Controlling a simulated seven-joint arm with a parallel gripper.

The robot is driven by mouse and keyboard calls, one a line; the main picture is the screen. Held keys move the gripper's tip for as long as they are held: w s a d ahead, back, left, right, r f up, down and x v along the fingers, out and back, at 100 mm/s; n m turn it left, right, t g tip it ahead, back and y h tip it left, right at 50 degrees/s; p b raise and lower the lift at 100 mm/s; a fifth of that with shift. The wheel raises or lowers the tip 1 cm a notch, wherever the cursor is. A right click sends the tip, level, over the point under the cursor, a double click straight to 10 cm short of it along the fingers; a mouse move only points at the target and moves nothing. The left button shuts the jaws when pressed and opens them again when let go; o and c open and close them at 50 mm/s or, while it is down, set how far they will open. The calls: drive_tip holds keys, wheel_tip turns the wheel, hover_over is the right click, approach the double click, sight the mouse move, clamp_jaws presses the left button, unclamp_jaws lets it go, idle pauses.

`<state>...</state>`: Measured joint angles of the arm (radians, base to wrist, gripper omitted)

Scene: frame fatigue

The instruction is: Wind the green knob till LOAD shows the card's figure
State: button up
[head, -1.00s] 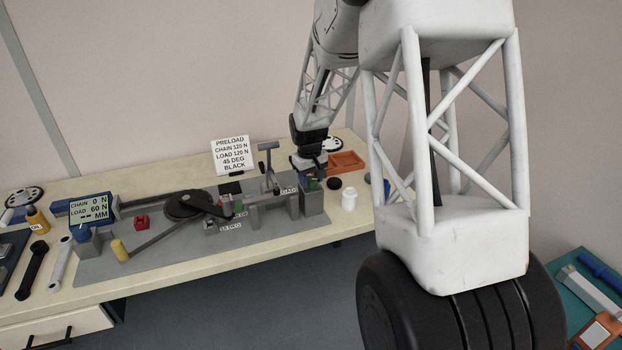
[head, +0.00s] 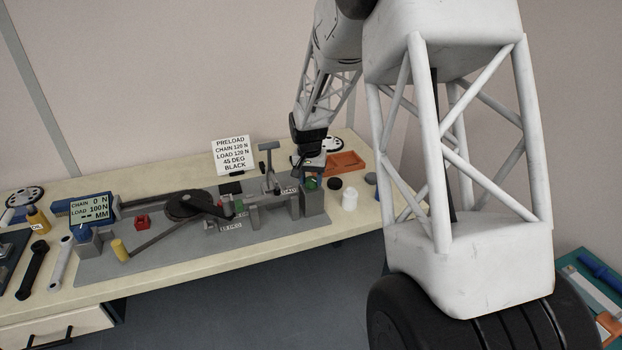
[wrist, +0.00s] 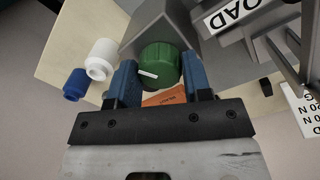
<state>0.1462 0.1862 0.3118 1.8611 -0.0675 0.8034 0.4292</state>
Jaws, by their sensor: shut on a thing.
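The green knob (wrist: 158,62) sits on the grey block (head: 313,203) at the right end of the rig. My gripper (wrist: 160,85) is around the knob, its two blue fingers on either side and shut on it. A white mark on the knob points to the left in the wrist view. In the head view my gripper (head: 308,178) mostly hides the knob. The display (head: 89,211) reads CHAIN 0 N, LOAD 100 N and dashes for MM. The white card (head: 231,153) reads PRELOAD, CHAIN 120 N, LOAD 120 N, 45 DEG, BLACK.
A LOAD label (wrist: 232,14) is beside the knob. The dark chainring (head: 190,205) lies mid-rig.

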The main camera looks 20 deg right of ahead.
sight(310, 179)
idle(0.4)
drive_tip(key=o, duration=0.9)
drive_tip(key=shift+o, duration=0.2)
drive_tip(key=shift+r, duration=0.1)
drive_tip(key=shift+w+a+r, duration=0.1)
drive_tip(key=shift+a+r, duration=0.05)
drive_tip(key=shift+r, duration=3.65)
